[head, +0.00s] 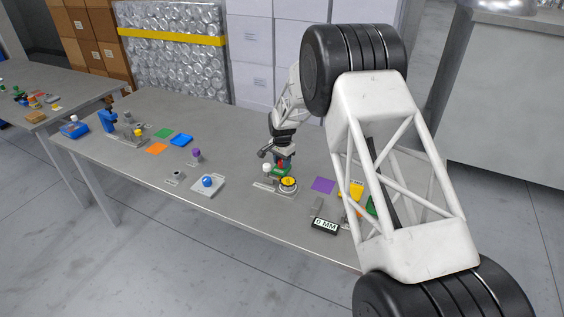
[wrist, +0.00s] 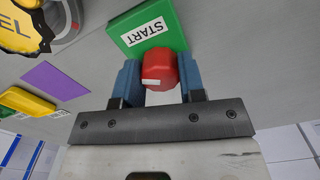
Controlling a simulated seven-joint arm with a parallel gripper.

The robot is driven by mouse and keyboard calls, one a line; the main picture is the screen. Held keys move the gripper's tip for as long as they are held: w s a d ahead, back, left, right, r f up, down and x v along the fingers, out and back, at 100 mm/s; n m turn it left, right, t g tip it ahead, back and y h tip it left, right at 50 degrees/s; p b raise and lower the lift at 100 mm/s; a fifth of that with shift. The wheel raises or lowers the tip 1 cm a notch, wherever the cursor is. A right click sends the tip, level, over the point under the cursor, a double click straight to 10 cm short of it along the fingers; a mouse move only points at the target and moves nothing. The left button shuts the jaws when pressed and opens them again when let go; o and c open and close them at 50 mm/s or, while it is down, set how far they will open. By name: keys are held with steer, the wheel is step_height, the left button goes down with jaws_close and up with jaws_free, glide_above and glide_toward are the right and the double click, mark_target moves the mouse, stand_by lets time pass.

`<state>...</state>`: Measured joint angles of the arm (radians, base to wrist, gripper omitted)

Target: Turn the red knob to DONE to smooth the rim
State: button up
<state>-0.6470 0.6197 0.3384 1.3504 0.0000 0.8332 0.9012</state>
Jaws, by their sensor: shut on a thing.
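The red knob (wrist: 160,68) sits between the two blue fingers of my gripper (wrist: 159,80) in the wrist view, and the gripper is shut on its sides. A white mark shows on the knob's near edge. Just beyond the knob is a green plate (wrist: 171,25) with a white START label (wrist: 145,32). In the head view, my gripper (head: 283,154) is low over the station, with the red knob (head: 281,163) small and partly hidden beneath it. No DONE label or cup rim can be made out.
A round yellow dial (head: 288,184) and a white-topped post (head: 266,168) stand close to the gripper. A purple square (head: 322,185) and a 0 MM display (head: 325,225) lie to the right. My arm hides the table's right end. The table's left half holds several small objects.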

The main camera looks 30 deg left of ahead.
steer(key=n, duration=0.6)
steer(key=shift+n, duration=0.3)
steer(key=n, duration=0.5)
steer(key=shift+r, duration=0.1)
steer(key=n, duration=0.6)
steer(key=shift+n, duration=0.4)
steer(key=n, duration=0.5)
steer(key=shift+n, duration=0.3)
steer(key=o, duration=0.9)
steer(key=shift+o, duration=0.2)
